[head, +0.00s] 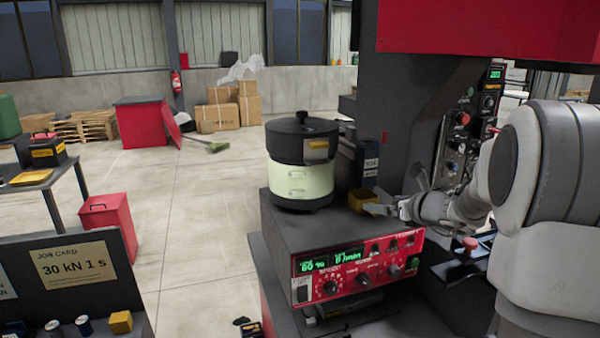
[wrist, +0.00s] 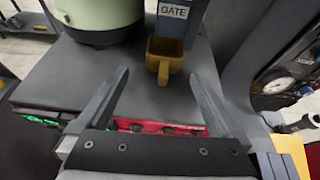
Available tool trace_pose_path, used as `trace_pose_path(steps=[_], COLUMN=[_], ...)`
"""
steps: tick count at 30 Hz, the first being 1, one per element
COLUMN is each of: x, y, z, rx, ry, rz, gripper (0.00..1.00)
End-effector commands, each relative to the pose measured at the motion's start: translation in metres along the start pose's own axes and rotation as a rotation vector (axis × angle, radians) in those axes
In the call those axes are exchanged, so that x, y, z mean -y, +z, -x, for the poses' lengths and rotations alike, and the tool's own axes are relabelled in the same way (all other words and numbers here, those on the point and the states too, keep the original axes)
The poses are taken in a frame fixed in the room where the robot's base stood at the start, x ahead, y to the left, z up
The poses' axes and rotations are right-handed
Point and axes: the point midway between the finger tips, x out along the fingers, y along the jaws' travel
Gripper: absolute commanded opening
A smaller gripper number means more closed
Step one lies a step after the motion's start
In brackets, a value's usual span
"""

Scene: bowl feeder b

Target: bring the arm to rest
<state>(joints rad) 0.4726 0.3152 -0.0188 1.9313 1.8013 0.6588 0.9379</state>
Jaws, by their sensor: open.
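My gripper (wrist: 155,98) is open and empty in the wrist view, its two fingers spread above the dark top of the controller box (wrist: 145,95). In the head view my gripper (head: 385,207) is at the right, beside a small yellow cup (head: 361,197). The cup also shows in the wrist view (wrist: 164,60), beyond the fingertips and apart from them, under the part labelled GATE (wrist: 173,12). My arm reaches in from the right side of the head view.
The pale green bowl feeder (head: 300,182) with its black lid stands left of the cup. A red-fronted control panel (head: 350,265) is below. A large dark machine frame (head: 405,110) rises behind my arm. A job card board (head: 75,265) stands at lower left. Open floor lies left of the feeder.

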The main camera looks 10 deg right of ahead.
Motion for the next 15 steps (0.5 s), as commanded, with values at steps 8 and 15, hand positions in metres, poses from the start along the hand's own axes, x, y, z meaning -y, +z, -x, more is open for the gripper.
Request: trace_pose_path(steps=[8, 15], x=[-0.095, -0.175], y=[0.022, 0.014], z=[0.038, 0.092], rx=[-0.039, -0.065], ry=[0.195, 0.394], rz=[0.491, 1.032], gripper=[1.0, 1.0])
